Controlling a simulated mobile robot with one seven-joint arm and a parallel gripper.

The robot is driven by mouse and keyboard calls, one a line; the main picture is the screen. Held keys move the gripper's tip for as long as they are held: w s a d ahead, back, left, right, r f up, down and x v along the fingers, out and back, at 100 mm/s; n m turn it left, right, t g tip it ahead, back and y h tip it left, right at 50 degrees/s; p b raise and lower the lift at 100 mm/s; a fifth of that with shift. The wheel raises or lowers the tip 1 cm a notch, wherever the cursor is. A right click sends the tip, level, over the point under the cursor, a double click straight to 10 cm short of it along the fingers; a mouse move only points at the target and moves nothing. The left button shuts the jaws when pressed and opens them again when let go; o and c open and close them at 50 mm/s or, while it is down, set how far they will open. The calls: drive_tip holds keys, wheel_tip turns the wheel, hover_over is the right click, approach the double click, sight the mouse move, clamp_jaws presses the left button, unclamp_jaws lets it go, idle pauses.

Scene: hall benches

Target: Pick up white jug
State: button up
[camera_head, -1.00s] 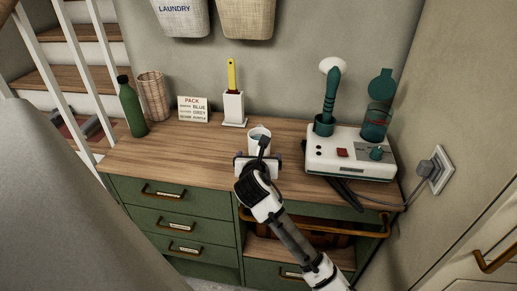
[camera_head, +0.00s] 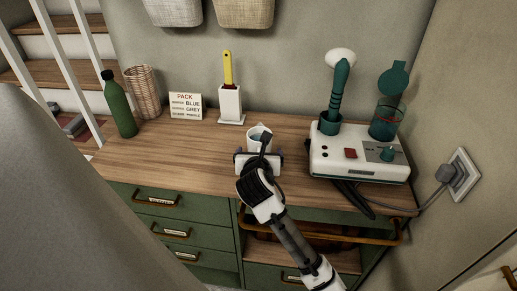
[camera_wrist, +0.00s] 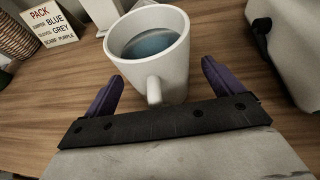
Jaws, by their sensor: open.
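The white jug (camera_wrist: 148,62) stands upright on the wooden bench top, with bluish liquid inside and its handle turned towards my gripper. In the head view the jug (camera_head: 256,134) is partly hidden behind my gripper (camera_head: 258,158). In the wrist view my gripper (camera_wrist: 160,88) is open, its purple fingers spread to the left and right of the jug's near side. The handle lies between the fingers. I cannot tell whether either finger touches the jug.
A white device (camera_head: 358,155) with a green brush and cup stands close on the right. Behind are a white holder with a yellow-handled tool (camera_head: 229,100) and a PACK sign (camera_head: 186,106). A green bottle (camera_head: 119,108) and wicker basket (camera_head: 143,90) stand left. Bare wood lies left of the jug.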

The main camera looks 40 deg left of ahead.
drive_tip(key=c, duration=1.3)
drive_tip(key=shift+r, duration=0.15)
drive_tip(key=shift+r+b, duration=0.45)
drive_tip(key=shift+r, duration=9.3)
